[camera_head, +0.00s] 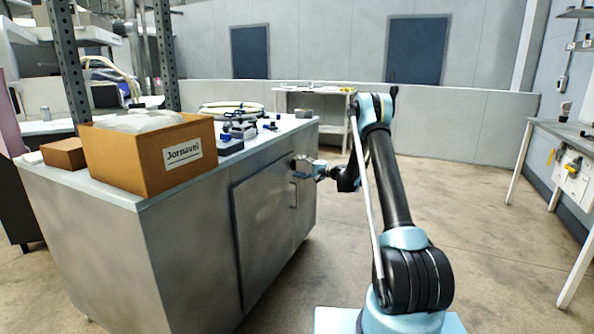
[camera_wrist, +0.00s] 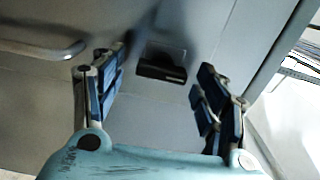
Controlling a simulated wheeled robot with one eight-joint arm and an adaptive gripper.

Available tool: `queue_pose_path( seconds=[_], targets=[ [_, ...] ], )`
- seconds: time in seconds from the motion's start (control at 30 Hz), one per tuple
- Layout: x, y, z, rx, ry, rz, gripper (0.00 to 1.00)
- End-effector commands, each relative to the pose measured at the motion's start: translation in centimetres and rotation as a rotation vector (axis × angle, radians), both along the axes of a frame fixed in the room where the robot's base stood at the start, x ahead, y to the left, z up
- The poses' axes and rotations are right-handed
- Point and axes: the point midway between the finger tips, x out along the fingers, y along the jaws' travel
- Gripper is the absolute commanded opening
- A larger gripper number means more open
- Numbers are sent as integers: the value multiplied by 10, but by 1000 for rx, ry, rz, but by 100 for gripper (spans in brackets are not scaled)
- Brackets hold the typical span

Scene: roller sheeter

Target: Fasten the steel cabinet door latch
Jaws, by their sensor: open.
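The steel cabinet (camera_head: 195,250) stands at the left, with its door (camera_head: 262,225) on the side facing my arm. The door looks closed. A bar handle (camera_head: 293,194) is on the door, and it also shows at the left of the wrist view (camera_wrist: 45,48). A small dark latch (camera_wrist: 162,68) shows on the cabinet face in the wrist view; its exact state is not clear. My gripper (camera_head: 298,166) is at the upper far part of the door. In the wrist view my gripper (camera_wrist: 160,92) is open and empty, its fingers on either side of the latch, apart from it.
A cardboard box (camera_head: 120,165), a smaller box (camera_head: 62,153), a coiled hose (camera_head: 230,108) and small tools lie on the cabinet top. A metal post (camera_head: 68,60) rises there. A workbench (camera_head: 540,130) stands at the right. The floor between is clear.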

Motion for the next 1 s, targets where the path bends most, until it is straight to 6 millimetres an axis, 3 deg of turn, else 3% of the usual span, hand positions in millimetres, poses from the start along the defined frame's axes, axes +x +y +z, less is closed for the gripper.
queue_pose_path(
  seconds=[0.5, 0.7, 1.0],
  targets=[
    [-29, -87, -1, -1, 0, -3, 67],
    [-36, -101, -2, -1, 0, -1, 67],
    [-37, -104, -2, -1, 0, 0, 67]
  ],
)
